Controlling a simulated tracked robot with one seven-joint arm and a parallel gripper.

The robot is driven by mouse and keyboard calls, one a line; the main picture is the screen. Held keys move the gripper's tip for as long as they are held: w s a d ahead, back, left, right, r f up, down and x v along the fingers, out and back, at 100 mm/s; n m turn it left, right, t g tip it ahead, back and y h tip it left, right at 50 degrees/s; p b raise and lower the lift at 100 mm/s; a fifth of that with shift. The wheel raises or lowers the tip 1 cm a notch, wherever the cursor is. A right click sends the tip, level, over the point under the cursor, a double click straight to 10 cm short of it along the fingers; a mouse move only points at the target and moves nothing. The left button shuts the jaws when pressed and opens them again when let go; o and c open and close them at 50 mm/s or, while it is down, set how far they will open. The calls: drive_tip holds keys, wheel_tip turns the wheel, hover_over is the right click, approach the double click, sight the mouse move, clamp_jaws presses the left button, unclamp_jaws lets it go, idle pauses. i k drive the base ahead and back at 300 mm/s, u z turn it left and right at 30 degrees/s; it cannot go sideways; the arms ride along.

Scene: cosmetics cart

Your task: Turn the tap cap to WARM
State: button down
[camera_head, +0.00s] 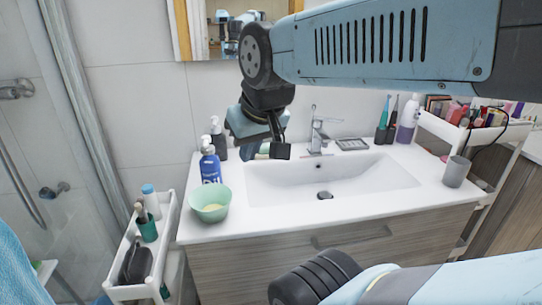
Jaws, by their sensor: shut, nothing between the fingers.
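The chrome tap (318,136) stands upright at the back rim of the white sink, right of the middle of the view. Its thin cap lever (314,111) sticks up at the top. Any WARM marking is too small to read. My gripper (281,148) hangs from my arm over the back left part of the sink, left of the tap and apart from it in the picture. It is shut and empty. The depth gap between gripper and tap is hard to judge.
Left of the basin (375,175) stand a blue pump bottle (210,166), a dark pump bottle (218,140) and a green bowl (210,203). A soap dish (352,144), a toothbrush holder (384,134) and a grey cup (456,171) are on the right. A white cart (128,291) stands left.

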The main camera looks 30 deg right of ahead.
sight(314, 123)
drive_tip(key=z, duration=0.45)
drive_tip(key=k, duration=1.15)
drive_tip(key=z, duration=0.85)
drive_tip(key=i, duration=1.45)
drive_tip(key=u, duration=0.55)
